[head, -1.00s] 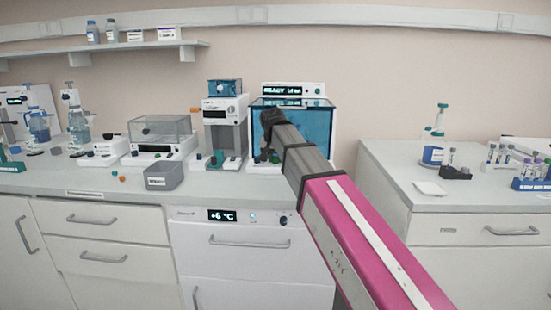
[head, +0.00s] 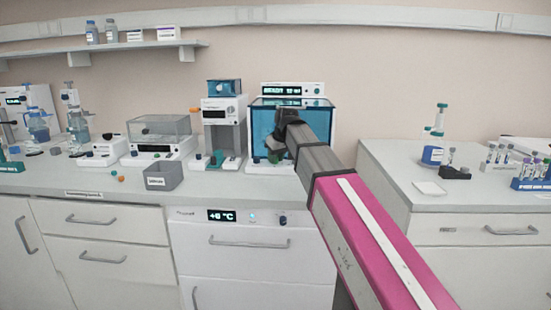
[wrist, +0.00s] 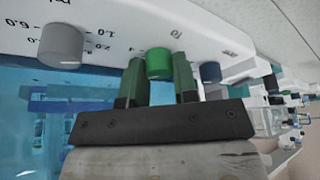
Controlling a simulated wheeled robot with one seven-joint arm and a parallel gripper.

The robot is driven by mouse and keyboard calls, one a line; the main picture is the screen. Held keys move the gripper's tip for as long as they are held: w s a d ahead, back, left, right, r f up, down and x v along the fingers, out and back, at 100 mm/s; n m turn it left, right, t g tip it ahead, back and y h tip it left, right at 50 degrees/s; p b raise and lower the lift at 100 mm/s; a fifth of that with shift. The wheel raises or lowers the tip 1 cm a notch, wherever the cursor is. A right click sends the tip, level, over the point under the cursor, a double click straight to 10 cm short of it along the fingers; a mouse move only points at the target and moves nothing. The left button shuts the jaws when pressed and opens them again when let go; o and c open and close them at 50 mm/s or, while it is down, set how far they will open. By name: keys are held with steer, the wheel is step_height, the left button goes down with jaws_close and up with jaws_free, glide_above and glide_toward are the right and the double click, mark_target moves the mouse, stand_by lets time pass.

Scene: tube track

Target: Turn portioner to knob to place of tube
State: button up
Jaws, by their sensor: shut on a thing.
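The portioner is a white device with a blue see-through box (head: 262,122) and a lit display (head: 291,90) on top, at the back of the left bench in the head view. Its front panel (wrist: 110,15) shows upside down in the wrist view. The panel carries a grey knob (wrist: 61,45) beside a number scale, a green knob (wrist: 158,63) and a blue-grey knob (wrist: 210,72). My gripper (wrist: 159,75) is shut on the green knob, with one green finger on each side. In the head view my arm hides part of the portioner's base, and no tube can be made out there.
A white device with a dark column (head: 222,130) stands close to the left. Tube racks (head: 530,182) stand on the right bench, across a gap.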

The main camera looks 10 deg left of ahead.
steer(key=shift+n+g+y, duration=0.3)
steer(key=shift+n+g, duration=0.2)
steer(key=shift+n, duration=1)
steer(key=o, duration=0.9)
steer(key=shift+v, duration=3.75)
